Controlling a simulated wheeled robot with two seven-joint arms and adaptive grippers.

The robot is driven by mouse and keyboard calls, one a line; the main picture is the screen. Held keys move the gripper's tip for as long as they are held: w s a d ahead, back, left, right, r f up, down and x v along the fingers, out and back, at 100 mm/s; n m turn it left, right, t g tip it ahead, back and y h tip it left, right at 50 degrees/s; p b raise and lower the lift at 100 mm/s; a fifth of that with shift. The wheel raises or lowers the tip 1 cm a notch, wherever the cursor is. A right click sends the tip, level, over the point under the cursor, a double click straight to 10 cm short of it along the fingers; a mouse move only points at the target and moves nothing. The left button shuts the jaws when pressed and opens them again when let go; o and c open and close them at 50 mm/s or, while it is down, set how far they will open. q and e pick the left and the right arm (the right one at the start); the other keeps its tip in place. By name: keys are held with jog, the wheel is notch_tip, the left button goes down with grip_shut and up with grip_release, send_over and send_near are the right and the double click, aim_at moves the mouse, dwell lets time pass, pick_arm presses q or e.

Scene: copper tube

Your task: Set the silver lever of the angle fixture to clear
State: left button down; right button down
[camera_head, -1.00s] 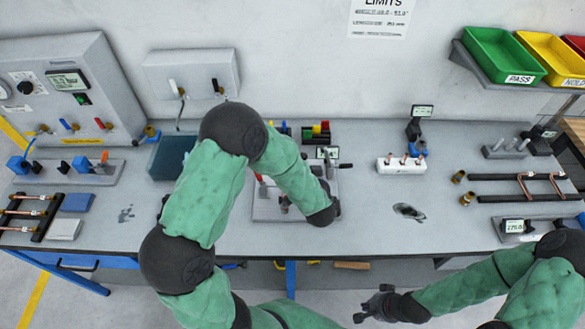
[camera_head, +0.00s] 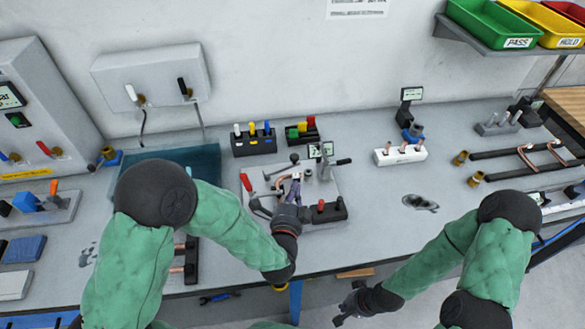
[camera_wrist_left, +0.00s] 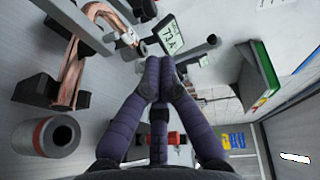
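The angle fixture (camera_head: 317,224) is a pale plate in mid-bench, with a small display (camera_head: 320,150), a bent copper tube (camera_head: 281,184), a red-handled lever (camera_head: 246,182) and a black-handled lever (camera_head: 342,162). The tube (camera_wrist_left: 76,55) and display (camera_wrist_left: 170,35) also show in the left wrist view. A grey bar (camera_head: 282,169) stands near the tube; I cannot tell which part is the silver lever. My left gripper (camera_head: 296,182) is low over the fixture, beside the tube. Its fingers (camera_wrist_left: 159,62) meet at the tips with nothing visible between. My right gripper (camera_head: 346,302) is open and empty, in front of the bench.
A white tube holder (camera_head: 400,154) stands to the right, with clear bench between.

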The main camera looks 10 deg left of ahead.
aim_at(300, 174)
pick_arm(q)
jog(key=shift+w, duration=0.1)
dwell(0.3)
jog(key=w, duration=0.3)
jog(key=w+b, duration=0.1)
jog(key=w, duration=0.2)
jog(key=w+f+b, duration=0.1)
jog(key=w, duration=0.2)
jog(key=shift+w+a, duration=0.25)
jog(key=shift+w, duration=0.1)
jog(key=shift+w+n+y, duration=0.6)
jog(key=shift+y, duration=0.3)
jog(key=shift+w+a, duration=0.1)
jog(key=shift+w+a+p, duration=0.25)
jog(key=shift+w+a, duration=0.05)
jog(key=shift+w, duration=0.35)
jog(key=shift+w+a+p, duration=0.2)
jog(key=shift+w+a, duration=0.1)
jog(key=shift+w, duration=0.35)
jog(key=shift+w+a, duration=0.65)
jog(key=shift+w, duration=0.3)
